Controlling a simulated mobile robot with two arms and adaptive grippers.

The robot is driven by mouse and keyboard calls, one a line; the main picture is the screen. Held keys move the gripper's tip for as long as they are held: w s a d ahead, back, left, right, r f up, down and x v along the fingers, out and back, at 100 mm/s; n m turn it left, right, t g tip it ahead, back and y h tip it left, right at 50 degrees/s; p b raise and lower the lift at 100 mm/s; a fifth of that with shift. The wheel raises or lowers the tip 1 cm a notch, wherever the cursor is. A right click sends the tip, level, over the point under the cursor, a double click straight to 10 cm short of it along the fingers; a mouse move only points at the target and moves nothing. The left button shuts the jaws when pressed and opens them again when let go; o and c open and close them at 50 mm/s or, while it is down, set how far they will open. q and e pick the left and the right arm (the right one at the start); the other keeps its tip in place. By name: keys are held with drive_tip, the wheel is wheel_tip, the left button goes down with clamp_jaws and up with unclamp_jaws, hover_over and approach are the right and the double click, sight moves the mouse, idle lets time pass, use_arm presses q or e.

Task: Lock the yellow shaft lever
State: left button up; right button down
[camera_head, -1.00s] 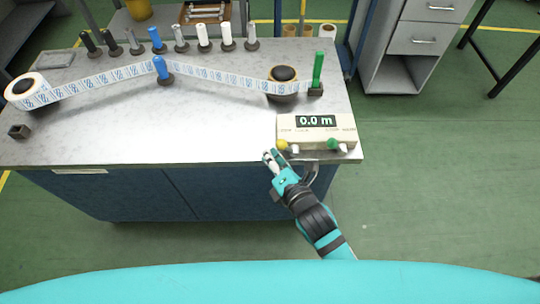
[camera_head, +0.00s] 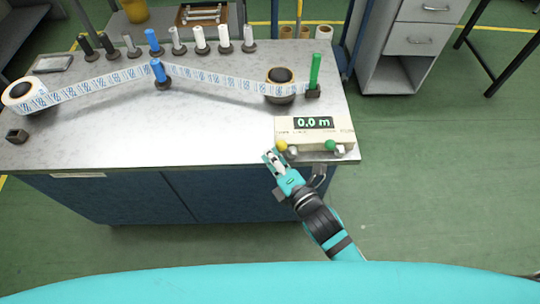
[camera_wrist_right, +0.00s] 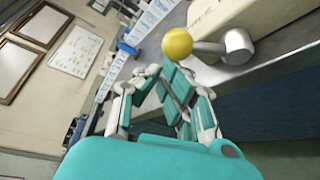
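The yellow shaft lever has a yellow ball knob (camera_head: 281,145) on a grey metal arm, at the left front of the control box (camera_head: 341,139). The knob also shows large at the top of the right wrist view (camera_wrist_right: 177,43), with its grey arm running right to a round hub (camera_wrist_right: 238,46). My right gripper (camera_head: 271,156) is just in front and left of the knob, at the table's front edge. In the wrist view its fingers (camera_wrist_right: 158,88) are apart with nothing between them, and the knob is beyond the tips. My left gripper is out of view.
A green-knobbed lever (camera_head: 330,145) is at the box's right front. The display reads 0.0 m. Printed web runs from a left roll (camera_head: 24,92) past a blue post (camera_head: 159,72) to a right roll (camera_head: 281,84) beside a green post (camera_head: 315,71). Front tabletop is clear.

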sight(287, 152)
drive_tip(key=d+m+t, duration=0.1)
drive_tip(key=m, duration=0.1)
drive_tip(key=d+r+m+t+y+b, duration=0.1)
drive_tip(key=m, duration=0.1)
drive_tip(key=d+r+m+t+y+b, duration=0.1)
drive_tip(key=m, duration=0.1)
drive_tip(key=shift+d, duration=0.4)
drive_tip(key=shift+d+r+m+t+h+b, duration=0.1)
drive_tip(key=shift+d+m+t+h+b, duration=0.15)
drive_tip(key=shift+d+m+t+b, duration=0.75)
drive_tip(key=shift+d+m+t+h+b, duration=0.2)
drive_tip(key=shift+d+m+h+b, duration=0.15)
drive_tip(key=shift+m, duration=1.3)
drive_tip(key=shift+d+r+m+t+h+b, duration=0.15)
drive_tip(key=shift+d+m+t+b, duration=0.5)
drive_tip(key=shift+m, duration=0.7)
drive_tip(key=shift+f, duration=0.1)
